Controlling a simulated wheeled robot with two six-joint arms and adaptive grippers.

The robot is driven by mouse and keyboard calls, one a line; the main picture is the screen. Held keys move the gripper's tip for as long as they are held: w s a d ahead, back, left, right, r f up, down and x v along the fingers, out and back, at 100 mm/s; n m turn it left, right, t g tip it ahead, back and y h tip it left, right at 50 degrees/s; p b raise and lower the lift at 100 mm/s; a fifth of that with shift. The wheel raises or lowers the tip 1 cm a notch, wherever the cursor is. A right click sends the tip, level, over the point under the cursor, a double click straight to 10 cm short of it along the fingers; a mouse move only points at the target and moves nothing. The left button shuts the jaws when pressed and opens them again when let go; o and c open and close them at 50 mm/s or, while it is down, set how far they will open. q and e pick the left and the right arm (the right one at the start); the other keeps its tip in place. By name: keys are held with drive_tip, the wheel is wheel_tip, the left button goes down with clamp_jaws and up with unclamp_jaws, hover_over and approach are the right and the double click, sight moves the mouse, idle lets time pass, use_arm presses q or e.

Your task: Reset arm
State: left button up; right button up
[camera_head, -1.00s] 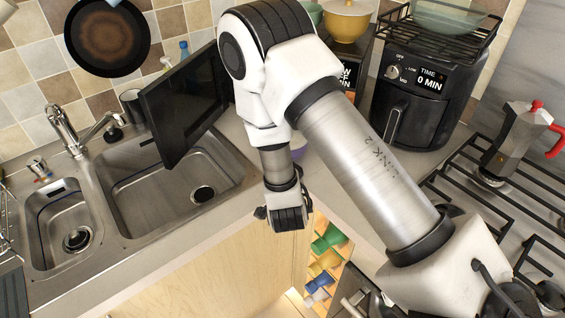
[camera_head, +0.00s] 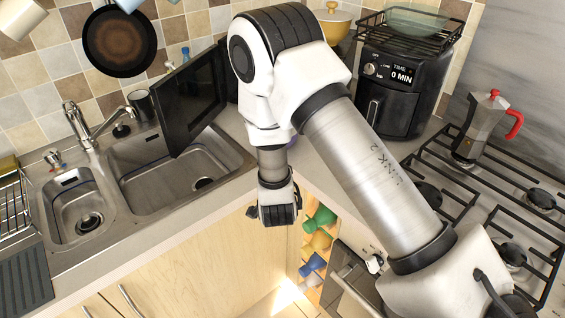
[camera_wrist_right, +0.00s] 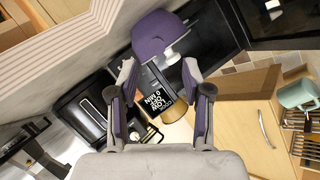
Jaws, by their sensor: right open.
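My right arm comes in from the lower right of the head view and bends down above the counter's front edge. My left gripper is not in view.
A double sink (camera_head: 165,180) lies left of the arm, beside a dark upright panel (camera_head: 190,100). A black air fryer (camera_head: 400,95) stands behind the arm. A moka pot (camera_head: 477,128) stands on the gas hob (camera_head: 440,195) at right. A pan (camera_head: 120,42) hangs on the tiles.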

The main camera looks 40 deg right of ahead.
drive_tip(key=s+a+f+n+g+y, duration=0.3)
drive_tip(key=s+f+n+g, duration=0.1)
drive_tip(key=s+f, duration=0.55)
drive_tip(key=s+a+f+n+g+y, duration=0.25)
drive_tip(key=s+f+n+g, duration=0.2)
drive_tip(key=s+f, duration=0.5)
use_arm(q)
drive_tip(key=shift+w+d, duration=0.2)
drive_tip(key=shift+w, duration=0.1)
use_arm(e)
drive_tip(key=s+a+f+n+g+y, duration=0.2)
drive_tip(key=s+f+n+g, duration=0.1)
drive_tip(key=s, duration=0.8)
drive_tip(key=shift+s+a+f+n+g, duration=0.25)
drive_tip(key=shift+a+f+n+g, duration=0.1)
drive_tip(key=shift+f+n, duration=0.35)
